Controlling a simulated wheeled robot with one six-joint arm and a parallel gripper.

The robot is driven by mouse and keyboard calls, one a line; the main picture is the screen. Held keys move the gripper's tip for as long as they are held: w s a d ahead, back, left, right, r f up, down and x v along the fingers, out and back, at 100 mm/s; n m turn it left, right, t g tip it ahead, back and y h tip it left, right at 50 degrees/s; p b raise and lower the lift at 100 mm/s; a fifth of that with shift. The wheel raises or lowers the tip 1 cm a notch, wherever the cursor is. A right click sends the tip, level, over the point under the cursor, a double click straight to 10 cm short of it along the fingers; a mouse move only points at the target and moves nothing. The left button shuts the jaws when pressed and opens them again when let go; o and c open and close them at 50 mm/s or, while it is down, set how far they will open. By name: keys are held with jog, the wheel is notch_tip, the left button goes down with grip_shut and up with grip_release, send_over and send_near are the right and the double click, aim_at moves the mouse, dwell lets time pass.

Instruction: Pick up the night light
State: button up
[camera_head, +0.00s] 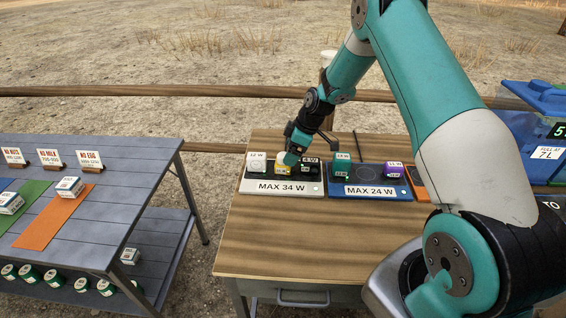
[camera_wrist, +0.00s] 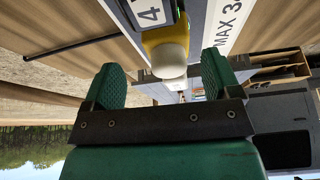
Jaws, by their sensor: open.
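A small yellow device with a rounded white end, which looks like the night light (camera_wrist: 168,50), shows between and just beyond the fingertips in the wrist view. A label with a "4" is beside it. My gripper (camera_wrist: 162,76) is open, with one green finger on each side of the white end. I cannot tell whether either finger touches it. In the head view the yellow device (camera_head: 282,170) is on the power strip marked MAX 34 W (camera_head: 254,186), partly hidden by my gripper (camera_head: 291,157).
On the wooden table (camera_head: 300,240), a blue strip marked MAX 24 W (camera_head: 340,190) holds a green device (camera_head: 342,165) and a purple device (camera_head: 392,170). An orange item (camera_head: 416,184) is farther right. The table front is clear. A grey table (camera_head: 120,190) with boxes stands left.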

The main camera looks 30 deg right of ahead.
jog(key=p+x, duration=0.1)
jog(key=x, duration=0.1)
jog(key=a+x, duration=0.1)
jog(key=x, duration=0.2)
jog(key=shift+s+p, duration=0.1)
jog(key=shift+p, duration=0.3)
jog(key=c, duration=1.1)
